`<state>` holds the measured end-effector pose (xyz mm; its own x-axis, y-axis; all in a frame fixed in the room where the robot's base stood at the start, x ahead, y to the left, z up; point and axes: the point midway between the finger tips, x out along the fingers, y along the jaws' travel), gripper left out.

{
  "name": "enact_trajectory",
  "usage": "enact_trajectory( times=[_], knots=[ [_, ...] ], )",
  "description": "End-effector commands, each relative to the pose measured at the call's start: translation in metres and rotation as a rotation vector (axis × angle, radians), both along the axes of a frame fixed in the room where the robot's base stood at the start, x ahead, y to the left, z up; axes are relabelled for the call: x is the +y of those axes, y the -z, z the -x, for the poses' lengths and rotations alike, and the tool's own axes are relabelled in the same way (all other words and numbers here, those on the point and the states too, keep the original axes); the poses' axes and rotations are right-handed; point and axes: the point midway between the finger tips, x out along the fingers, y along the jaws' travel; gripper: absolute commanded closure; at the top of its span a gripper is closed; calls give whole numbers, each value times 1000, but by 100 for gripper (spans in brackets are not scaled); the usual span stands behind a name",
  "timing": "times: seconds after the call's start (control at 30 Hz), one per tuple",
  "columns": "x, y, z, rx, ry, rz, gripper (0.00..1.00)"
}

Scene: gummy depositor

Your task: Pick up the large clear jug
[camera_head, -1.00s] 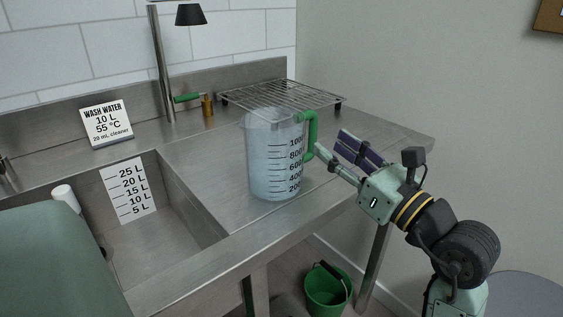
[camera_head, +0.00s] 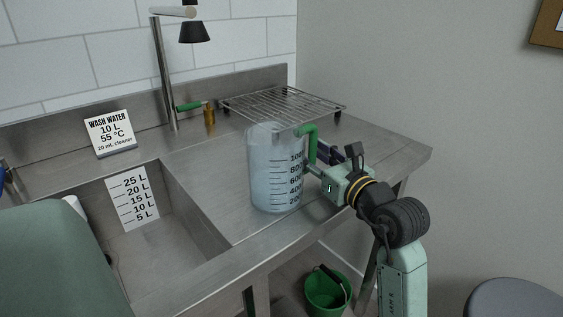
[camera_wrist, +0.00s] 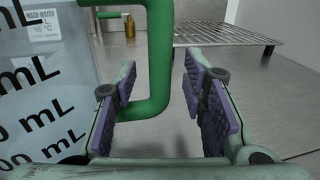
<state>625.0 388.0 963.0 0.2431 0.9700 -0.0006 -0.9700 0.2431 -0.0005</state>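The large clear jug (camera_head: 268,175) stands upright on the steel counter, with black volume marks and a green handle (camera_head: 312,143) on its right side. In the wrist view the jug body (camera_wrist: 45,90) fills the left, and its green handle (camera_wrist: 158,60) runs down between the finger pads. My gripper (camera_wrist: 168,105) is open, with purple pads on both sides of the handle and a gap to the right pad. In the head view my gripper (camera_head: 322,158) is at the handle, its fingers partly hidden behind the handle and my wrist.
A wire rack (camera_head: 283,102) stands behind the jug. The sink (camera_head: 165,215) is to the left, with a wash water sign (camera_head: 110,133) behind it. A green bucket (camera_head: 327,290) is below the counter. The counter (camera_head: 385,150) is clear to the right.

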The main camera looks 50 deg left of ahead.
Motion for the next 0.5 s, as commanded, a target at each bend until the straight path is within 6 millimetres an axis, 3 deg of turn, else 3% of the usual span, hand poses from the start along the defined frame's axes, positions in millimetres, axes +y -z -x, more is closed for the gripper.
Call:
enact_trajectory(
  times=[0.27,0.5],
  knots=[
    [5,0,-1,0,0,0,61],
    [4,0,-1,0,0,-1,76]
  ],
)
